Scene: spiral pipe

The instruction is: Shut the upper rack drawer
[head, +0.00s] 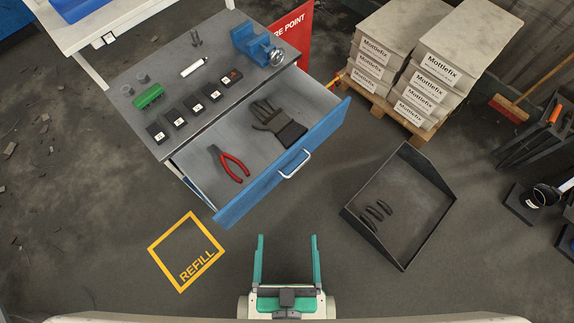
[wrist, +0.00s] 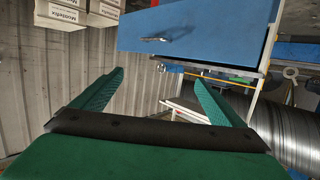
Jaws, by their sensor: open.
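The upper rack drawer (head: 292,165) is pulled well out from under the grey worktop, with a blue front and a silver bar handle (head: 295,165). Inside it lie red-handled pliers (head: 235,166) and a dark glove (head: 279,127). My gripper (head: 287,240) is open and empty, its green fingers spread, in front of the drawer and apart from it. In the wrist view the blue drawer front (wrist: 220,22) shows beyond the fingertips (wrist: 158,78), with its handle (wrist: 168,35) above the gap between them.
On the worktop (head: 165,85) are a blue vise (head: 254,43), a green block and several small dark boxes. A black open tray (head: 400,205) lies on the floor at right. Stacked bags (head: 440,65) stand on a pallet behind. A yellow REFILL square (head: 186,252) marks clear floor at left.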

